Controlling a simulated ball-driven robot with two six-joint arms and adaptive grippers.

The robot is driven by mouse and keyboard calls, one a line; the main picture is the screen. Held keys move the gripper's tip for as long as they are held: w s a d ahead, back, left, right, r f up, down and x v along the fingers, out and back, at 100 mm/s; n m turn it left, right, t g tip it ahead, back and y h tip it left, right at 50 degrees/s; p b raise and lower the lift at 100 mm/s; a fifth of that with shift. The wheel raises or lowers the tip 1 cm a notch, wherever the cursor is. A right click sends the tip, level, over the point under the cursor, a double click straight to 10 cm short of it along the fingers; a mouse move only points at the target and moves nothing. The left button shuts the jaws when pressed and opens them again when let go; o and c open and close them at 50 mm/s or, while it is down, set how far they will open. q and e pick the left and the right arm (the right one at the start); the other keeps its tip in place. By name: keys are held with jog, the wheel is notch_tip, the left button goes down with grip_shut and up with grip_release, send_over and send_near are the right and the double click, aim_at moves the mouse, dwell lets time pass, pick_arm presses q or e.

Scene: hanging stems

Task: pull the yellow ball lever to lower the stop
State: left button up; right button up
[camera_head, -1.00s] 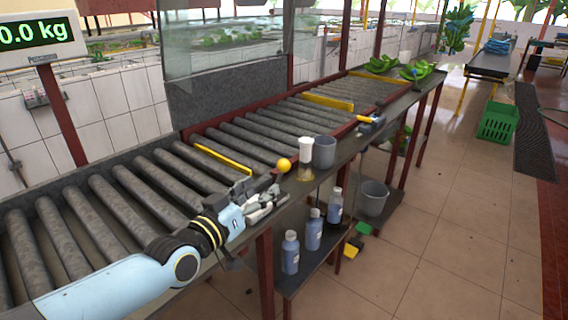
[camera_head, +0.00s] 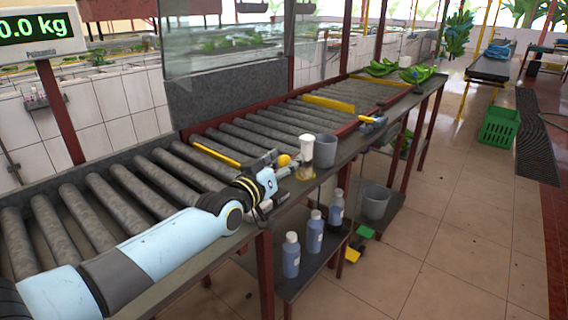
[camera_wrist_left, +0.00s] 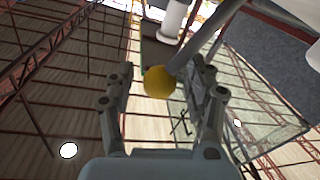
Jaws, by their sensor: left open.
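The yellow ball (camera_head: 284,160) of the lever sits at the near rim of the roller conveyor, beside a white cup. My left gripper (camera_head: 277,174) reaches it from the left, just in front of it. In the left wrist view the ball (camera_wrist_left: 158,82) shows between the two open fingers, on the end of a grey rod; whether a finger touches it I cannot tell. A yellow bar (camera_head: 216,152) lies across the rollers left of the ball; another yellow bar (camera_head: 328,103) stands farther along. Which is the stop I cannot tell. My right gripper is out of view.
A white cup (camera_head: 306,148) and a grey cup (camera_head: 325,150) stand right beside the ball. Blue bottles (camera_head: 315,232) and a grey bucket (camera_head: 375,200) stand on the lower shelf. Green bananas (camera_head: 416,73) lie at the far end. The near rollers (camera_head: 92,212) are bare.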

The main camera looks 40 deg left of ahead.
pick_arm(q)
jog(key=shift+c, duration=0.3)
grip_shut()
jog(key=shift+f, duration=0.1)
jog(key=shift+d+f+m, duration=0.25)
jog(key=shift+d+m, duration=0.3)
jog(key=shift+m, duration=0.05)
jog(key=shift+s+f, duration=0.1)
jog(key=shift+c, duration=2.2)
grip_release()
jog(key=o, duration=0.4)
jog(key=shift+s+d, duration=0.1)
jog(key=shift+o, duration=0.5)
